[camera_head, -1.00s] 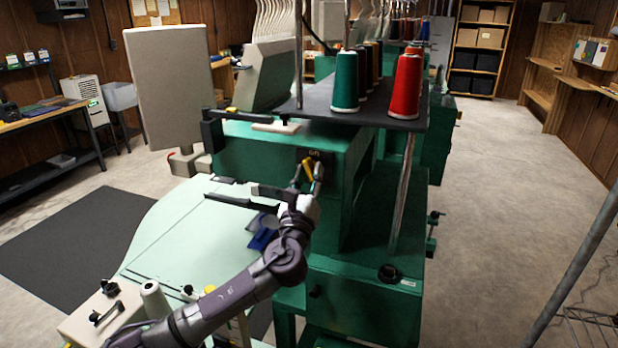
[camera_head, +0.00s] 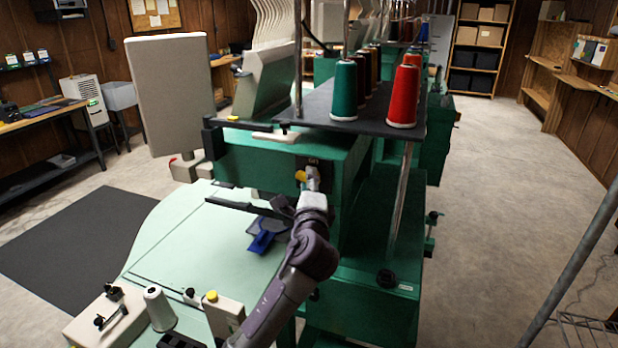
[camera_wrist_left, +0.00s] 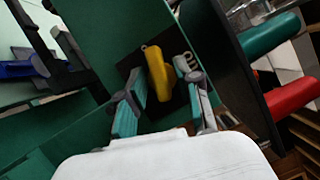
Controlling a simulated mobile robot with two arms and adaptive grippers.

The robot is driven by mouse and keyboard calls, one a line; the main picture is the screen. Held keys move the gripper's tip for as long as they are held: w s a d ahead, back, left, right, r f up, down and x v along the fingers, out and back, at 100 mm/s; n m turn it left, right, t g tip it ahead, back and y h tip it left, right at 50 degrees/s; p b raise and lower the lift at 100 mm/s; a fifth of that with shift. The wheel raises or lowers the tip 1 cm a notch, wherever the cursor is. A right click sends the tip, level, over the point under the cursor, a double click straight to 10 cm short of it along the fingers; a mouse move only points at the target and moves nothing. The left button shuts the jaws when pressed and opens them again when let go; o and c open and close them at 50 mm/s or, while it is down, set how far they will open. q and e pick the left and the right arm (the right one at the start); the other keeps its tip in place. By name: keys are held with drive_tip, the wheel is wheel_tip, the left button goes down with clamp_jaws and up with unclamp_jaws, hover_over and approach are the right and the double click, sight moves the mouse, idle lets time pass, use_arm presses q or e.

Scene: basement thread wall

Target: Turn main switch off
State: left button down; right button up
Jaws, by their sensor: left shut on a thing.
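The main switch is a yellow handle (camera_head: 301,176) on a dark plate on the end face of the green embroidery machine (camera_head: 250,160). In the left wrist view the yellow handle (camera_wrist_left: 157,73) stands out from the black plate, with part of a white label beside it. My left gripper (camera_head: 311,179) is at the switch. In the left wrist view its fingers (camera_wrist_left: 160,80) are on both sides of the handle, shut on it. The gripper hides part of the plate and handle in the head view. My right gripper is not in view.
A black shelf with green and red thread cones (camera_head: 404,96) sits above and right of the switch. A black bar (camera_head: 243,207) juts out left of my gripper over the pale table (camera_head: 190,240). A blue item (camera_head: 262,242) lies on the table.

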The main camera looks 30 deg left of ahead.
use_arm(q)
drive_tip(key=shift+n+g+p, duration=0.6)
drive_tip(key=shift+n+p, duration=0.25)
drive_tip(key=shift+n, duration=0.65)
drive_tip(key=c, duration=1.1)
unclamp_jaws()
drive_tip(key=shift+c, duration=0.2)
drive_tip(key=v, duration=1.2)
drive_tip(key=shift+r, duration=0.2)
